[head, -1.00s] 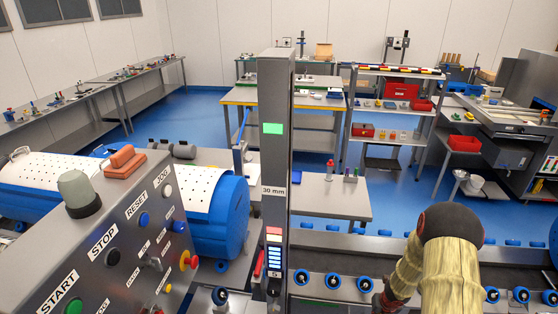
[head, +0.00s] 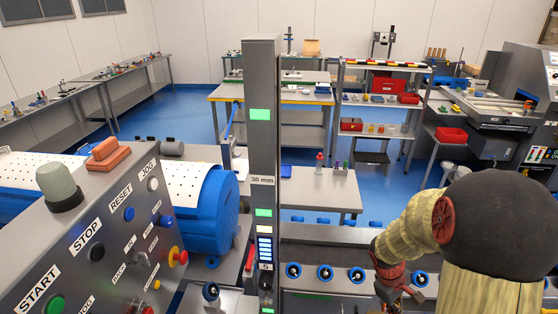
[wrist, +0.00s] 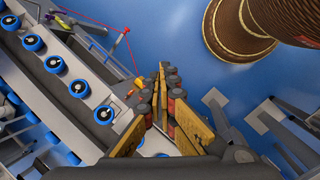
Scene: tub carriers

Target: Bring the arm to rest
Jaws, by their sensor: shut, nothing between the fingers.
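My gripper (wrist: 163,95) shows in the wrist view with its yellow and grey fingers closed together and nothing between them. It points down over the blue floor beside the roller conveyor. In the head view my gripper (head: 405,291) is small at the lower right, hanging at the end of my arm (head: 415,232), in front of the conveyor. The bent arm covers the right part of the conveyor.
The conveyor (head: 340,237) with blue-rimmed rollers crosses the lower right; it also shows in the wrist view (wrist: 60,92). A control panel (head: 110,240) stands at left, beside a grey post (head: 262,140). A red cord (wrist: 95,22) runs by the conveyor. Blue floor (wrist: 140,40) is open.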

